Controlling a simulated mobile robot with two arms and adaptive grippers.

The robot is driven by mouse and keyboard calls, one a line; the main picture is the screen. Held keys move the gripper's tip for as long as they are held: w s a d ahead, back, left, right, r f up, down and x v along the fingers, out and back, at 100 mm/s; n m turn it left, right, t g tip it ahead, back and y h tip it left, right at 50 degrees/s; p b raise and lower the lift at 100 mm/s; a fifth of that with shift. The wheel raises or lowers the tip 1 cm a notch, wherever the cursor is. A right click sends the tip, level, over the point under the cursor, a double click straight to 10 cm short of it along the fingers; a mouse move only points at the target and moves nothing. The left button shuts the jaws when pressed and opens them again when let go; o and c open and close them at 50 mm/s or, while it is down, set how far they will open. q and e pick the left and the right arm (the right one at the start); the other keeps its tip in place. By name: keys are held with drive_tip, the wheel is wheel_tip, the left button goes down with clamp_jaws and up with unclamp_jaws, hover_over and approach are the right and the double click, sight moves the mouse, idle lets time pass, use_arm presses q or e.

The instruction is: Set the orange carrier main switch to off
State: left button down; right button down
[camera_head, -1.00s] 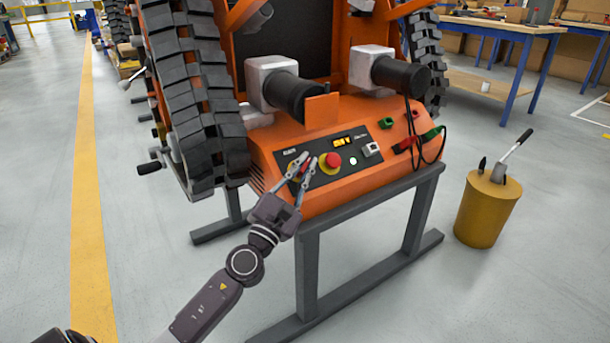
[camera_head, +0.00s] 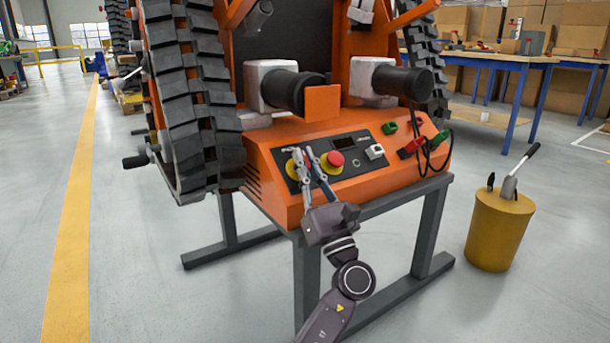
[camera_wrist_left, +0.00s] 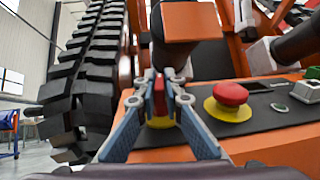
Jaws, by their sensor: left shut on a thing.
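The orange carrier (camera_head: 395,190) stands on a grey steel stand, its sloping control panel facing me. The main switch, a red handle on a yellow base (camera_head: 291,169), sits at the panel's left end. In the left wrist view the red handle (camera_wrist_left: 159,93) stands upright between my fingertips. My left gripper (camera_head: 304,155) is shut on this handle and hides most of it in the head view. The display (camera_head: 315,145) beside it is dark, and the small round lamp (camera_head: 357,163) is unlit. My right gripper is not in view.
A red emergency button (camera_head: 336,159) on a yellow collar is just right of the switch. A grey rocker switch (camera_head: 375,151) and green and red connectors with black cables are farther right. A black-and-grey track (camera_head: 190,95) rises at left.

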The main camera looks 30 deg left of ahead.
use_arm(q)
drive_tip(key=shift+n+g+y+b, duration=0.45)
drive_tip(key=shift+n+g+y, duration=0.25)
drive_tip(key=shift+n+g, duration=0.6)
drive_tip(key=shift+g, duration=0.3)
drive_tip(key=c, duration=2)
unclamp_jaws()
drive_tip(key=shift+c, duration=0.2)
drive_tip(key=shift+f, duration=0.1)
drive_tip(key=v, duration=0.7)
drive_tip(key=shift+s+d+f, duration=0.1)
drive_tip(key=shift+s+d, duration=0.05)
